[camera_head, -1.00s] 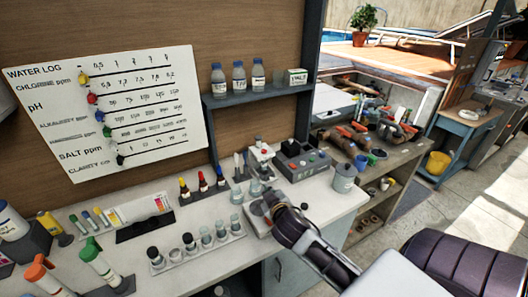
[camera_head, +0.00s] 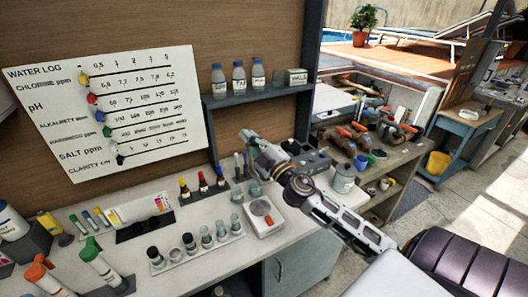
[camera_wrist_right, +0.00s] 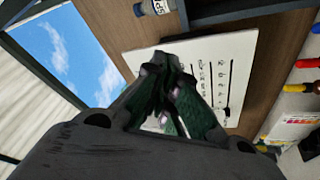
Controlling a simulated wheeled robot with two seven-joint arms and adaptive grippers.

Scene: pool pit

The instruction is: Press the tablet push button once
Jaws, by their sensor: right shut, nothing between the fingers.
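No part in view is clearly readable as the tablet push button. A dark grey box (camera_head: 318,158) with small coloured knobs or buttons on top stands at the back of the bench, partly covered by my right arm. The small white-topped stand to its left is now mostly hidden behind my right gripper. My right gripper (camera_head: 246,136) is shut and empty, raised above the back of the bench and pointing up and left. In the right wrist view its fingertips (camera_wrist_right: 172,72) meet, with the white log board behind them. My left gripper is not in view.
A grey canister (camera_head: 344,178) is close to my right arm. A bottle shelf (camera_head: 262,96) is above.

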